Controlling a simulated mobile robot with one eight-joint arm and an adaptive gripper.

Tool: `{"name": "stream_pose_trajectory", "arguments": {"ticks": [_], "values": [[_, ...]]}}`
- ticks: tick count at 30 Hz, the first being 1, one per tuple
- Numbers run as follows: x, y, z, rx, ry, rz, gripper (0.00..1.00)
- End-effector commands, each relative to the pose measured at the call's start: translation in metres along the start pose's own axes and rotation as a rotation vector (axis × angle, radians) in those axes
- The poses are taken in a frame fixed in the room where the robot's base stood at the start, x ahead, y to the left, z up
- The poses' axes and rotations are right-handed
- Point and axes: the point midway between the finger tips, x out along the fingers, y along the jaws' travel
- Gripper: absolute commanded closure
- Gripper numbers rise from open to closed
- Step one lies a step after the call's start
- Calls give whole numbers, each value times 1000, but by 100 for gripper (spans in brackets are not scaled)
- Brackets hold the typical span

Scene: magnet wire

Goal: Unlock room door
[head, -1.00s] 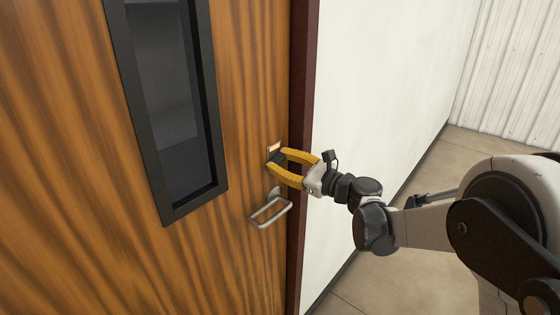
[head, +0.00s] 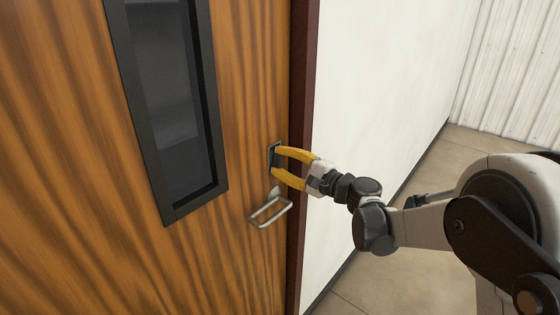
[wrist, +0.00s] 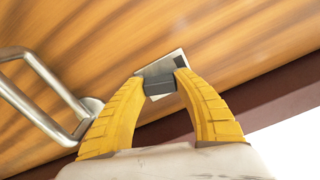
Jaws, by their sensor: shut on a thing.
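The wooden door (head: 245,100) fills the left of the head view and looks shut against its dark red frame. A small lock with a metal plate (wrist: 176,62) sits on the door near its right edge, above the handle. My gripper (head: 275,159) has its yellow fingers shut on the lock's dark knob, which shows between the fingertips in the wrist view (wrist: 159,85). In the head view the fingertips hide much of the lock. The metal door handle (head: 270,210) is just below the gripper, apart from it, and shows at left in the wrist view (wrist: 45,95).
A dark-framed window (head: 165,110) is set in the door. The dark red door frame (head: 300,120) and a white wall (head: 385,70) stand right of the door. Bare floor (head: 450,170) shows at the right, partly behind my arm.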

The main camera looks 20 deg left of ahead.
Motion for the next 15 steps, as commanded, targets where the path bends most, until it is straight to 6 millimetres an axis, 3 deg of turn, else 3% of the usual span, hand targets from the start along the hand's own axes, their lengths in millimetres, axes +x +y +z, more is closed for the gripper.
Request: {"name": "stream_pose_trajectory", "arguments": {"ticks": [15], "values": [[0, -1, 0, -283, 1, -1, 94]]}}
